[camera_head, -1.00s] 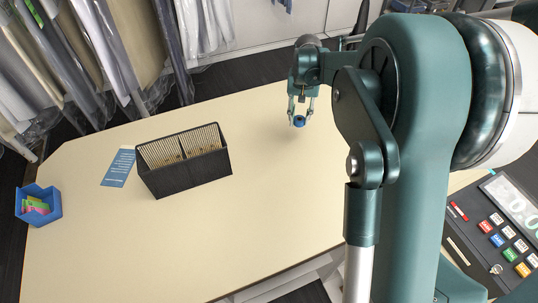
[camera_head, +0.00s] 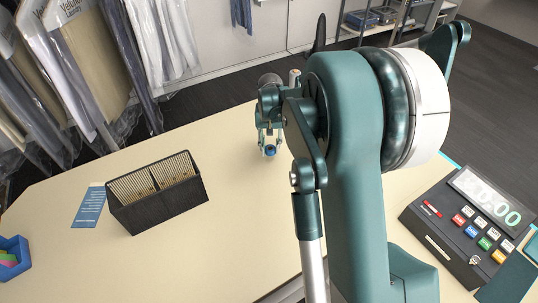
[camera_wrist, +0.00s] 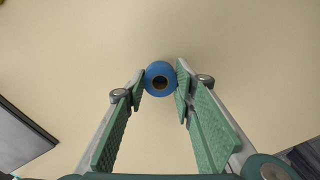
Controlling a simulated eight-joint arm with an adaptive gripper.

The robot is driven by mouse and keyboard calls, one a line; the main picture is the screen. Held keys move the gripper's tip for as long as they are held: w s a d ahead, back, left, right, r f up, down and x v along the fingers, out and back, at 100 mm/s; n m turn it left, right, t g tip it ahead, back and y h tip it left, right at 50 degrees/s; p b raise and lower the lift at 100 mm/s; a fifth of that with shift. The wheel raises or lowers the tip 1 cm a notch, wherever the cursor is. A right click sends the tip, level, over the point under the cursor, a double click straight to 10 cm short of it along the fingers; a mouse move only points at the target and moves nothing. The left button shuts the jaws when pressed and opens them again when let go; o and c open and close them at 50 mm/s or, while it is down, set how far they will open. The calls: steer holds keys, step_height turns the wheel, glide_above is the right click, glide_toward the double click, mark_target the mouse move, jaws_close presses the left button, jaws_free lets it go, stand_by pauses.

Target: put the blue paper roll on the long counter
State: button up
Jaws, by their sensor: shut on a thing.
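The blue paper roll (camera_head: 270,150) is between the fingertips of my gripper (camera_head: 269,143) in the head view. In the wrist view the roll (camera_wrist: 160,80) shows its round end with a dark core hole, and both green finger pads of my gripper (camera_wrist: 161,88) touch its sides. My gripper is shut on it. The long counter (camera_head: 228,240) is the cream surface below. The roll is over its far part; whether it touches the counter cannot be told.
A black divided box (camera_head: 160,205) with tan cards and a blue leaflet (camera_head: 89,207) lie on the counter at left. A blue bin (camera_head: 14,258) is at the left edge. A cash register (camera_head: 470,225) stands at right. Bagged garments (camera_head: 70,60) hang behind. The counter's middle is clear.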

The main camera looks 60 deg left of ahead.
mark_target(270, 153)
steer(key=shift+f, duration=0.35)
steer(key=shift+f, duration=1.85)
steer(key=shift+f, duration=0.2)
steer(key=o, duration=0.8)
steer(key=shift+r, duration=0.25)
step_height(270, 153, up, 12)
steer(key=shift+f, duration=0.1)
